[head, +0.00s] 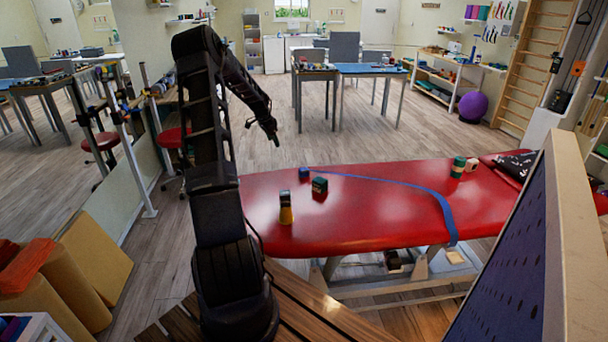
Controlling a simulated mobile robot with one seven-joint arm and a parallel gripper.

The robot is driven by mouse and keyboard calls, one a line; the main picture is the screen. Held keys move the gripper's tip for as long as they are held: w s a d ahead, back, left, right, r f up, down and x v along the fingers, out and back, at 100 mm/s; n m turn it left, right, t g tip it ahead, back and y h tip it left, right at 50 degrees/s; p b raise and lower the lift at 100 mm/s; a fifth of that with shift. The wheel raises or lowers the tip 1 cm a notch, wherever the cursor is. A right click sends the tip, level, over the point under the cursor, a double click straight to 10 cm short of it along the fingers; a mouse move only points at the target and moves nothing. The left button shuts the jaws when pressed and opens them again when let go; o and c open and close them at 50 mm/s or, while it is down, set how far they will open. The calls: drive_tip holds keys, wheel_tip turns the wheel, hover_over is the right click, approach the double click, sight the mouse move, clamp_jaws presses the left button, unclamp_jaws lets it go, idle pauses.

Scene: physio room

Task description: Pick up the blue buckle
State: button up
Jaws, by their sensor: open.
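A small dark blue block-like piece (304,173), which looks like the blue buckle, sits on the red treatment table (370,222) near its far left edge. A blue strap (400,183) runs from beside it across the red top and hangs over the near edge at the right. I cannot tell whether piece and strap are joined. My gripper (275,140) is open at the end of my raised arm, in the air. In the picture it is above and left of the blue piece, apart from it, and nothing shows between its fingers.
A dark green box (320,186) stands close to the blue piece. A yellow and black bottle-like item (286,208) stands nearer. Green and cream containers (458,167) and a dark patterned cushion (515,163) are at the right. A blue panel (510,270) blocks the lower right.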

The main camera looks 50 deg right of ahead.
sight(303, 169)
drive_tip(key=s+d+f+m, duration=0.1)
drive_tip(key=s+d+f, duration=0.1)
drive_tip(key=d+f, duration=0.2)
drive_tip(key=s+d+f+g, duration=0.1)
drive_tip(key=s+d+f, duration=0.1)
drive_tip(key=d+f, duration=0.2)
drive_tip(key=s+d+f+m, duration=0.1)
drive_tip(key=s+d+f, duration=0.2)
drive_tip(key=f, duration=0.5)
drive_tip(key=shift+s+d+m, duration=0.1)
drive_tip(key=shift+d+m, duration=0.2)
drive_tip(key=shift+d, duration=0.35)
drive_tip(key=shift+g+h, duration=0.3)
drive_tip(key=shift+s+a+x, duration=0.1)
drive_tip(key=shift+a+x, duration=0.05)
drive_tip(key=shift+x, duration=1.15)
drive_tip(key=shift+s+a+x, duration=0.15)
drive_tip(key=shift+x, duration=1.1)
drive_tip(key=shift+c, duration=0.4)
drive_tip(key=c, duration=1)
